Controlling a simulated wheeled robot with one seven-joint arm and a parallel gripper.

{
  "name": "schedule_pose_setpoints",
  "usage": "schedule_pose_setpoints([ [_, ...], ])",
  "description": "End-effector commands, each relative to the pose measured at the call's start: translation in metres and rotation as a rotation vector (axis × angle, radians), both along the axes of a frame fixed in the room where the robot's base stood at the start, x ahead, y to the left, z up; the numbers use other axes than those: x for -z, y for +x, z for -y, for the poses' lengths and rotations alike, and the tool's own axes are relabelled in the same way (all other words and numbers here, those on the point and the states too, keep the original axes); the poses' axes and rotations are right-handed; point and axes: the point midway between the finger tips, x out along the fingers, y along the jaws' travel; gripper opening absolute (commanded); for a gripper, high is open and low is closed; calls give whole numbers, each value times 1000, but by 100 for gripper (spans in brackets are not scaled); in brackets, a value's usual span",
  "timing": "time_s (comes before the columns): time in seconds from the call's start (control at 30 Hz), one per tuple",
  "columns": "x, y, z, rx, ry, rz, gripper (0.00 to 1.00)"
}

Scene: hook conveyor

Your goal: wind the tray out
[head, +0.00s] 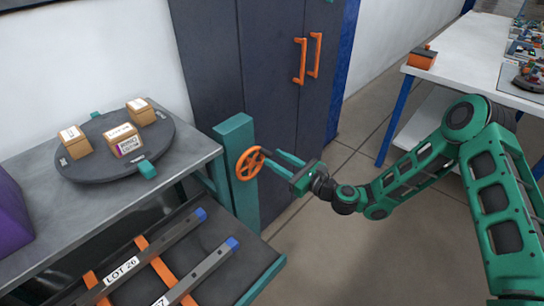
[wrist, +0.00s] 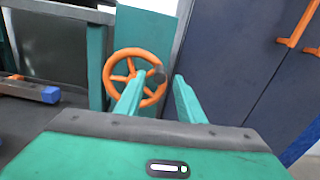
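The orange handwheel (head: 249,164) is mounted on a green post (head: 236,135) beside the bench. It also shows in the wrist view (wrist: 120,70), with a dark knob (wrist: 157,75) on its right rim. My gripper (head: 271,157) is open in front of the wheel's right side. In the wrist view its fingers (wrist: 158,87) stand apart, with the knob appearing between their tips; I cannot tell whether they touch it. The dark tray (head: 225,275) lies low under the bench, its front part showing. It carries grey bars with blue ends and orange strips; one label reads LOT 26.
A grey bench (head: 195,147) bears a round turntable (head: 75,172) with three small boxes. A dark cabinet (head: 270,80) with orange handles stands behind the post. A white table (head: 465,62) is at the right. The floor between is clear.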

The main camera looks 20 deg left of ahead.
Motion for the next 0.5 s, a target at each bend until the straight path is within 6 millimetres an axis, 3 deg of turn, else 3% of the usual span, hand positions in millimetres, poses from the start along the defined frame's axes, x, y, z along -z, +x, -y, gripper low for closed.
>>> schedule_pose_setpoints([
  [0.2, 0, 10, -26, -1, 0, 2, 35],
  [0.5, 0, 14, -34, 0, -1, 1, 35],
])
